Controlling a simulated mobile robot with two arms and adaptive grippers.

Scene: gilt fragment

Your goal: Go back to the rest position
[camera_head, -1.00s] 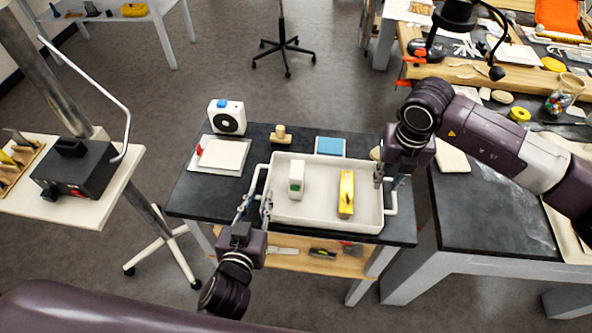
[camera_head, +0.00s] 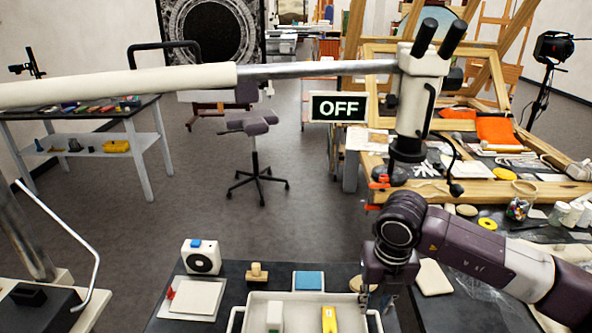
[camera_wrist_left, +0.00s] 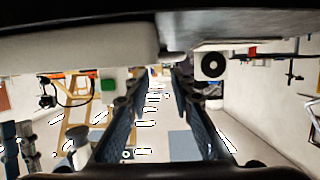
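The white tray (camera_head: 350,298) sits on the dark tabletop at the bottom of the head view, its lower part cut off. My right gripper (camera_head: 376,300) is at the tray's right end, pointing down by the handle. Its fingers look apart, but whether they touch the handle I cannot tell. My left gripper is outside the head view. In the left wrist view its two fingers (camera_wrist_left: 160,82) are apart with a gap between them. A pale surface, likely the tray, spans the top of that view.
In the tray are a white-green item (camera_head: 275,316) and a yellow item (camera_head: 329,319). Behind it are a white device with a dark round face (camera_head: 201,257), a wooden stamp-like block (camera_head: 257,273) and a blue pad (camera_head: 308,281). A microscope arm (camera_head: 320,67) crosses above.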

